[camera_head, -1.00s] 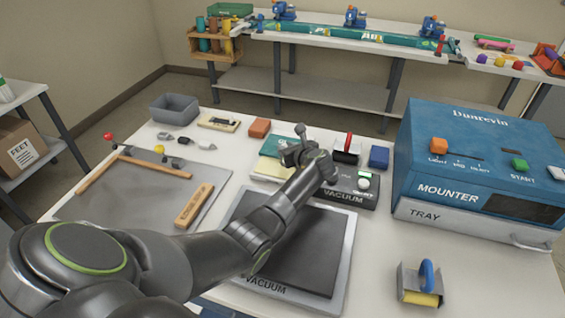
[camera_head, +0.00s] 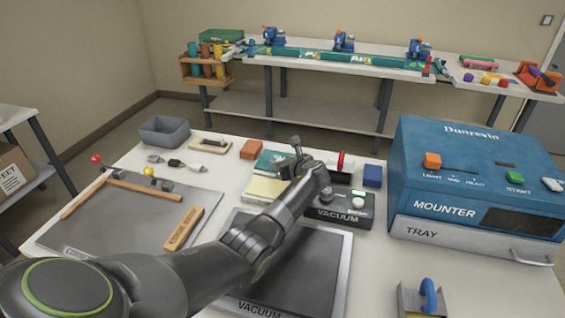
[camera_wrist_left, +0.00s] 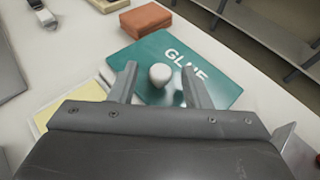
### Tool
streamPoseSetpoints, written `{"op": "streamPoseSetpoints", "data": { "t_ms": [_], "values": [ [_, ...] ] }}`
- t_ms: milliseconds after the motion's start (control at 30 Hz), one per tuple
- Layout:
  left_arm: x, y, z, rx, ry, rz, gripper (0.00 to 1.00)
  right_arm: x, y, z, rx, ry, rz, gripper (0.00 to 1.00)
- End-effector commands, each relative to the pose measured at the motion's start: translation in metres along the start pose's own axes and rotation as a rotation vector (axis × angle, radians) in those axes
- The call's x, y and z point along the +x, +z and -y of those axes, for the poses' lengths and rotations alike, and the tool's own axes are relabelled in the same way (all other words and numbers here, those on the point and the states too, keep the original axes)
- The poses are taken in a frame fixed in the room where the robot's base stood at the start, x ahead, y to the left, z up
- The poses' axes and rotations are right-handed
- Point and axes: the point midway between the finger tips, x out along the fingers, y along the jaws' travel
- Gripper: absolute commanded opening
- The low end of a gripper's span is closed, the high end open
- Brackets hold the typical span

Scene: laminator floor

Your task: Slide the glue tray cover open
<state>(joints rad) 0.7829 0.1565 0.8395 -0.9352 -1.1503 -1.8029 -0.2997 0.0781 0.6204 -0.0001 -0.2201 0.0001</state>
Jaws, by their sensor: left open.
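The glue tray cover (camera_head: 268,162) is a flat teal plate. In the left wrist view the cover (camera_wrist_left: 213,88) shows white letters "GLUE" and an upright pale rounded knob (camera_wrist_left: 160,76). A pale yellow surface (camera_head: 264,188) shows beside the cover on its near side; it also appears at left in the wrist view (camera_wrist_left: 80,100). My left gripper (camera_head: 297,148) is over the cover. In the wrist view its two fingers (camera_wrist_left: 159,72) are apart, one on each side of the knob, with gaps showing. The lower part of the knob is partly hidden. My right gripper is not in view.
A black VACUUM control box (camera_head: 340,212) stands right of the cover, with the blue mounter (camera_head: 470,165) farther right. A reddish block (camera_head: 251,149) lies behind left. A dark vacuum plate (camera_head: 300,265) is in front, under my left arm.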

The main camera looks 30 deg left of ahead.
Motion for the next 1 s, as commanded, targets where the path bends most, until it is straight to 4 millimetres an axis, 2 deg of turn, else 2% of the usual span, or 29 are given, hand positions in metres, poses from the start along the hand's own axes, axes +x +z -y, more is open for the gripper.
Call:
{"op": "streamPoseSetpoints", "data": {
  "t_ms": [167, 367, 667, 1000],
  "values": [
    [-0.003, 0.000, 0.001, -0.001, -0.001, 0.000, 0.44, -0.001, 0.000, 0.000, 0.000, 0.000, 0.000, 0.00],
    [-0.023, 0.000, 0.001, -0.002, -0.003, 0.000, 0.44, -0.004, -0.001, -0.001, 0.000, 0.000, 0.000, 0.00],
    [-0.076, -0.001, 0.001, -0.003, -0.004, -0.002, 0.44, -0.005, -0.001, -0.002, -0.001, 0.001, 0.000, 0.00],
    [-0.146, -0.002, 0.001, -0.003, -0.003, -0.002, 0.44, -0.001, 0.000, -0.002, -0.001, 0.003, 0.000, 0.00]
  ]
}}
